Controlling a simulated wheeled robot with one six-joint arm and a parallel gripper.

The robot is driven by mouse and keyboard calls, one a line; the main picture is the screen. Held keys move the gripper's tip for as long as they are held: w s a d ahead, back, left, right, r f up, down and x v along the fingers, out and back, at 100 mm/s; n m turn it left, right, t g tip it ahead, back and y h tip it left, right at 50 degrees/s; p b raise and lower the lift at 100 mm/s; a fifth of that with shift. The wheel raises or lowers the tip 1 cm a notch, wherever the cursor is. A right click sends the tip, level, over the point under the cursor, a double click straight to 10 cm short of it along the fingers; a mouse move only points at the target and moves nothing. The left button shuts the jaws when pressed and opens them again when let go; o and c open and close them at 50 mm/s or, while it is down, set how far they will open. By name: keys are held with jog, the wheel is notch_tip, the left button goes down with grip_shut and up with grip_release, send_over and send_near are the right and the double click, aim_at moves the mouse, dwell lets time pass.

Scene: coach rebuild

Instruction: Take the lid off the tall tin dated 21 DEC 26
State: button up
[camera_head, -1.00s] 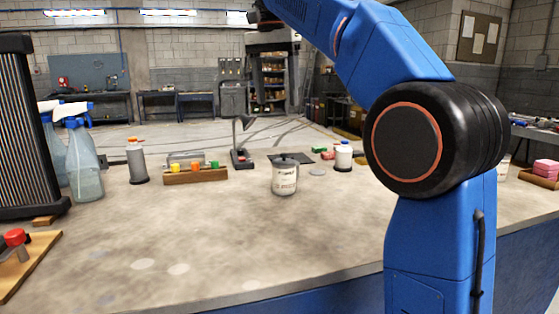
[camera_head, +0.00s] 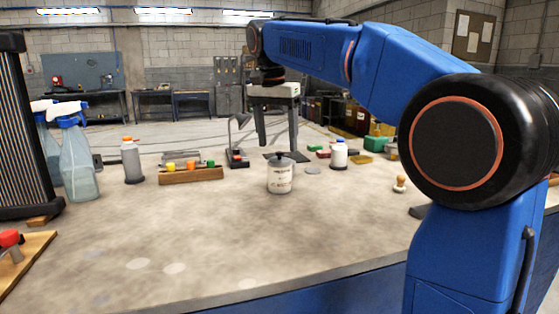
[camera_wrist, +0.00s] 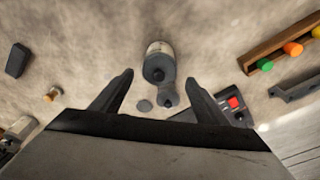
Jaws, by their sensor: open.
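A cream tin (camera_head: 280,180) with a dark lid (camera_head: 283,158) and a round knob stands upright on the worktop. Its label is too small to read, so I cannot see the date. My gripper (camera_head: 277,145) is open and empty, pointing down, and looks above and behind the tin in the head view. In the wrist view the tin (camera_wrist: 158,47) and its dark lid (camera_wrist: 158,68) show just beyond the fingertips, roughly centred between the open fingers of my gripper (camera_wrist: 159,77). The fingers do not appear to touch the lid.
A wooden rack (camera_head: 190,175) with coloured caps and a small lamp (camera_head: 237,150) stand left of the tin. A white bottle (camera_head: 339,156) and a grey disc (camera_head: 313,170) are right of it. A stamp (camera_head: 399,184) lies farther right. The worktop in front is clear.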

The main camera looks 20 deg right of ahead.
aim_at(279, 157)
jog(key=shift+w+d+f, duration=0.1)
jog(key=shift+d+f, duration=0.05)
jog(key=shift+f, duration=0.7)
jog(key=shift+w+d+f, duration=0.1)
jog(key=shift+f, duration=0.7)
jog(key=c, duration=1.1)
